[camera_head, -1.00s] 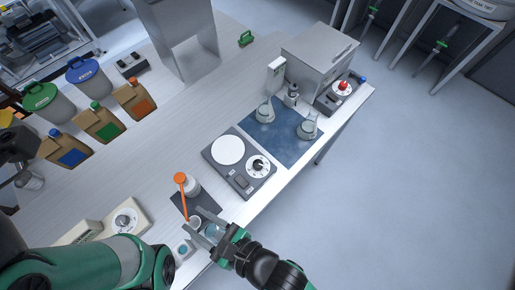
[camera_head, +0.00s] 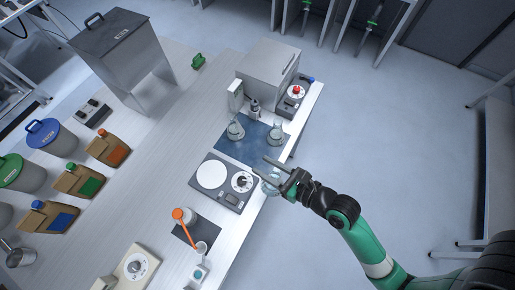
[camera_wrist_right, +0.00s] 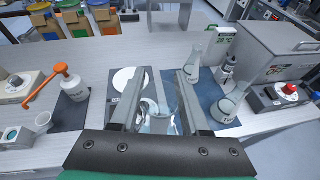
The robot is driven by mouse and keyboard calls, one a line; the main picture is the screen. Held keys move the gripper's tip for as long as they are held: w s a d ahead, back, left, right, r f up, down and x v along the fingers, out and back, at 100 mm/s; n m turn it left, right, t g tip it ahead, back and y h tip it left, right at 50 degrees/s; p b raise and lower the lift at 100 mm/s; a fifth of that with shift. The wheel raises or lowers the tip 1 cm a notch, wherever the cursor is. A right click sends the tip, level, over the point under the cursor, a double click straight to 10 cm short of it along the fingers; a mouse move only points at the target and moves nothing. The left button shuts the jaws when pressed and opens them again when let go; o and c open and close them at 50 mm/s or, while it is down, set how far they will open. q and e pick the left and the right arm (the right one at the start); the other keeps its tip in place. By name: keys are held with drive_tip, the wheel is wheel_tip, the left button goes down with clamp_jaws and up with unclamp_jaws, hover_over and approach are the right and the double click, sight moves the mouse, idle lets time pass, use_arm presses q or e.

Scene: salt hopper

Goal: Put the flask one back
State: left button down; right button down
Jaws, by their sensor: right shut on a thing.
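My right gripper (camera_head: 277,173) is shut on a clear glass flask (camera_head: 269,187), held just right of the hotplate stirrer, by the bench's edge. In the right wrist view the flask (camera_wrist_right: 158,122) stands between the two fingers, partly hidden by them. The blue mat (camera_head: 239,149) lies beyond the stirrer. Two other flasks stand on it, one at its left (camera_head: 235,132) and one at its right (camera_head: 277,132). The near part of the mat is bare. My left gripper is not in view.
The hotplate stirrer (camera_head: 232,203) has a white round plate and a dial. An orange-pump bottle (camera_head: 187,216) and a small cup (camera_head: 201,248) stand on a dark pad. A dropper bottle (camera_head: 254,109) and grey box (camera_head: 268,70) stand beyond the mat.

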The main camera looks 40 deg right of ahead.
drive_tip(key=w+d+f+b, duration=0.7)
drive_tip(key=w+f, duration=0.4)
drive_tip(key=f, duration=0.2)
drive_tip(key=shift+w+d+b, duration=0.35)
drive_tip(key=shift+b, duration=0.2)
drive_tip(key=shift+f, duration=0.15)
drive_tip(key=shift+c, duration=1.9)
unclamp_jaws()
